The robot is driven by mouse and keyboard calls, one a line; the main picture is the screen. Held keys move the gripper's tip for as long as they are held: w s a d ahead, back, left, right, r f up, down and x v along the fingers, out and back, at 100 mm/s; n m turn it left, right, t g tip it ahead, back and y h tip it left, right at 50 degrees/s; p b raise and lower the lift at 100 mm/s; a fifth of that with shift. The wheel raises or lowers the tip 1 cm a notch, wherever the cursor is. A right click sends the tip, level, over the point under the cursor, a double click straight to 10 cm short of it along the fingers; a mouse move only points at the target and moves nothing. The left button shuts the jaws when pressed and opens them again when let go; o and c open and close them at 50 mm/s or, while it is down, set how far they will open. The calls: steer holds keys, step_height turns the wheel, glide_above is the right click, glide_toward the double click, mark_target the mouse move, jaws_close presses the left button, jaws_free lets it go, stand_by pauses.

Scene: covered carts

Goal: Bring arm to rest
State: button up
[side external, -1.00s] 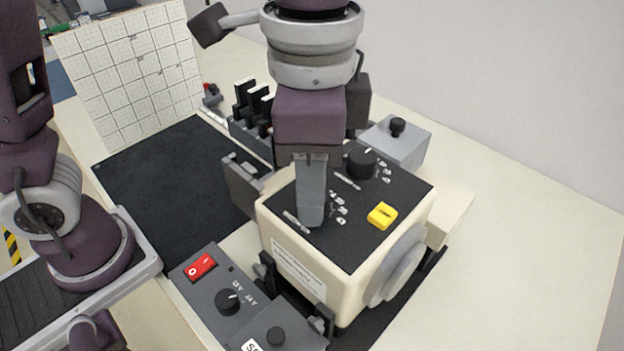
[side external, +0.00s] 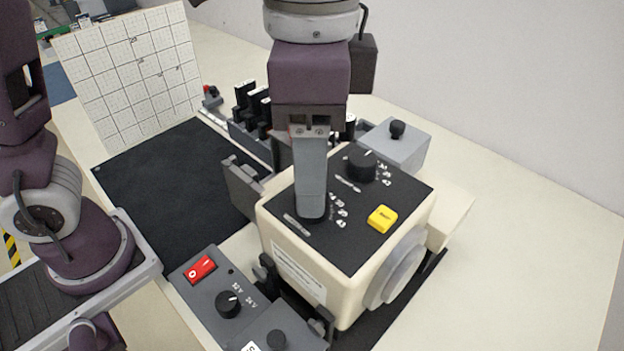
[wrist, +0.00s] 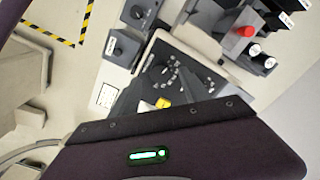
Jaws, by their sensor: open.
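My gripper (side external: 310,212) points down over the black top panel of a cream box (side external: 265,230) in the side external view. One grey finger shows there, near the white markings at the panel's front left; the other finger is hidden behind it. It looks empty. I cannot tell the exact gap between fingertip and panel. The panel carries a black knob (side external: 362,165) at its back and a yellow button (side external: 382,219) at its right. The yellow button also shows in the wrist view (wrist: 163,103), beyond the dark gripper body.
A grey switch box with a red rocker switch (side external: 200,269) and a dial (side external: 228,304) stands at the front left. A grey box with a knob (side external: 397,129) stands behind the cream box. The right tabletop is clear.

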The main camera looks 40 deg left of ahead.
step_height(320, 180, up, 4)
steer(key=shift+f, duration=0.1)
steer(key=s+a+f+n+t, duration=0.2)
steer(key=s+a+f+n, duration=0.1)
steer(key=a, duration=0.7)
steer(key=s+a+f+n+t, duration=0.3)
steer(key=a+n, duration=0.3)
steer(key=a, duration=0.4)
steer(key=shift+s+a+f+n+t, duration=0.15)
steer(key=shift+s+f+n+t, duration=0.2)
steer(key=shift+s, duration=0.2)
